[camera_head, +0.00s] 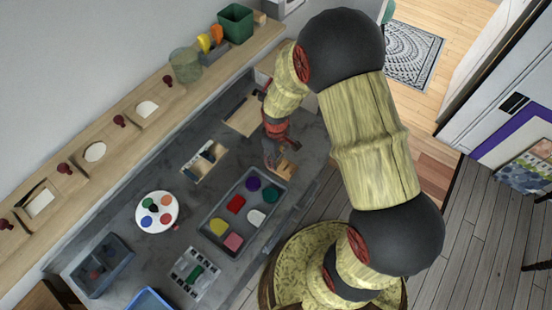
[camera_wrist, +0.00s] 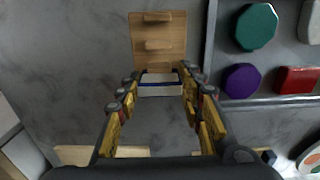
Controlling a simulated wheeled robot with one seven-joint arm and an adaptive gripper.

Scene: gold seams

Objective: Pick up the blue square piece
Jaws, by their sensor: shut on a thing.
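My gripper (camera_wrist: 160,90) is shut on the blue square piece (camera_wrist: 160,76), which spans the gap between its fingertips in the wrist view. The piece shows as a pale face with dark blue edges. It is in front of a small wooden stand (camera_wrist: 158,40) with pegs or ledges, and I cannot tell whether it touches the stand. In the head view my gripper (camera_head: 272,155) is above the dark counter beside that stand (camera_head: 287,170), and the blue piece cannot be made out there.
A grey tray (camera_head: 212,212) with several coloured pieces lies close by; its edge is right of my gripper in the wrist view. A wooden holder (camera_head: 205,163), a white palette (camera_head: 157,212) and a grey bin (camera_head: 102,268) stand on the counter. A wooden shelf (camera_head: 130,142) runs along the wall.

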